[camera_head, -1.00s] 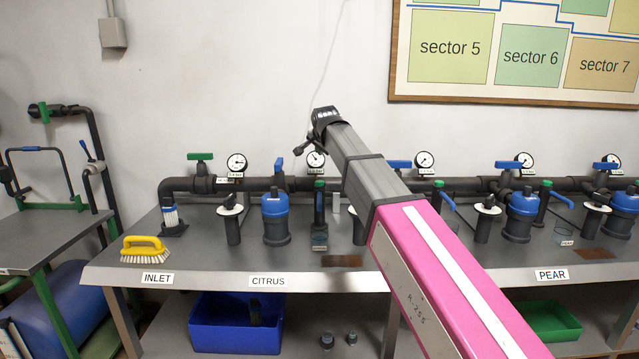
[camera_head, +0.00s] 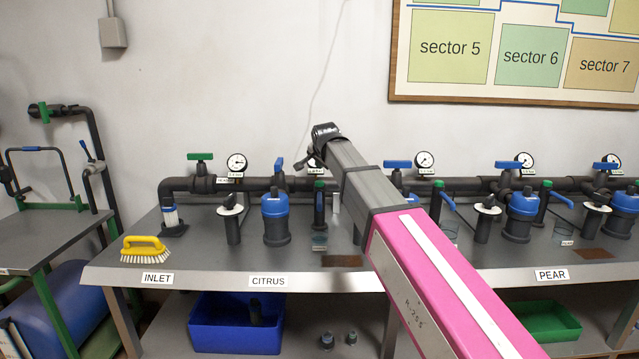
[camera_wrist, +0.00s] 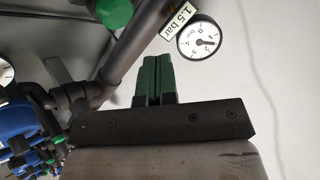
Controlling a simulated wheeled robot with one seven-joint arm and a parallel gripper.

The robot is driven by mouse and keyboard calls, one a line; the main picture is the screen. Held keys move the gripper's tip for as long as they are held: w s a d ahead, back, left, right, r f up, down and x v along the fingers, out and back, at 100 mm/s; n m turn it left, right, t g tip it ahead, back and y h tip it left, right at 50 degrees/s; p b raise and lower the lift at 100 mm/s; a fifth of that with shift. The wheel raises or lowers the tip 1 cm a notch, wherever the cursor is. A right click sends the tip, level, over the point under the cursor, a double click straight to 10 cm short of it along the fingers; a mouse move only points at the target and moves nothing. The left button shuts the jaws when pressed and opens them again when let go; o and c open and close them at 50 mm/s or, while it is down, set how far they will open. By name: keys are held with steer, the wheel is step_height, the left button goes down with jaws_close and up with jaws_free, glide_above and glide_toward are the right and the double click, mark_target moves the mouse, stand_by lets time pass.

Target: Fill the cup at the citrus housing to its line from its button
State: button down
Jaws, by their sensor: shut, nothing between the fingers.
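The citrus housing (camera_head: 276,222), a dark body with a blue cap, stands on the bench behind the CITRUS label (camera_head: 268,281). A small clear cup (camera_head: 320,240) stands to its right, at the foot of a dark post with a green top (camera_head: 319,203). The cup's line and water level are too small to tell. I cannot tell which part is the button. My gripper is above and behind the bench in the head view, mostly hidden by my arm's end. In the wrist view my gripper (camera_wrist: 153,78) shows its green fingers shut together, empty, near a pipe and a gauge (camera_wrist: 200,38).
A dark pipe with valves and gauges (camera_head: 424,161) runs along the back of the bench (camera_head: 210,277). A yellow brush (camera_head: 143,248) lies at the left. A blue bin (camera_head: 235,325) is on the lower shelf. My arm hides part of the bench's middle.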

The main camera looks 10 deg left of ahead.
mark_target(321, 182)
steer(key=shift+f, duration=1.45)
steer(key=shift+f, duration=0.15)
stand_by(0.9)
steer(key=shift+f, duration=0.3)
steer(key=shift+f, duration=0.55)
stand_by(1.1)
steer(key=shift+r, duration=1)
